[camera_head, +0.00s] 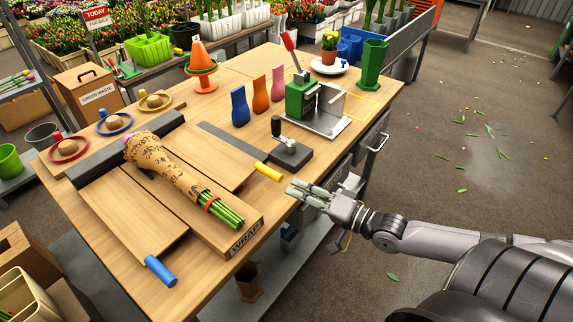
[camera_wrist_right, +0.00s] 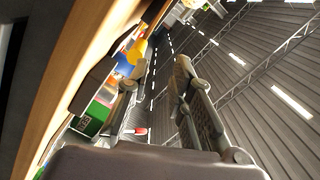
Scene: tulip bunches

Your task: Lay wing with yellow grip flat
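The wing with the yellow grip (camera_head: 268,172) is a wooden board (camera_head: 206,155) on the right side of the wrapping station. It looks flat or nearly flat; I cannot tell its exact tilt. A tulip bunch in brown patterned paper (camera_head: 170,165), with a red band and green stems, lies on the middle board marked WRAP (camera_head: 243,240). The left wing (camera_head: 128,215) with a blue grip (camera_head: 160,270) lies open on the other side. My right gripper (camera_head: 291,190) is just off the table's right edge, close to the yellow grip, apart from it. Its fingers are open and empty (camera_wrist_right: 157,72). My left gripper is out of view.
A dark base with a black knob (camera_head: 288,150) stands just behind the yellow grip. A handle (camera_head: 376,143) sticks out at the table's side.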

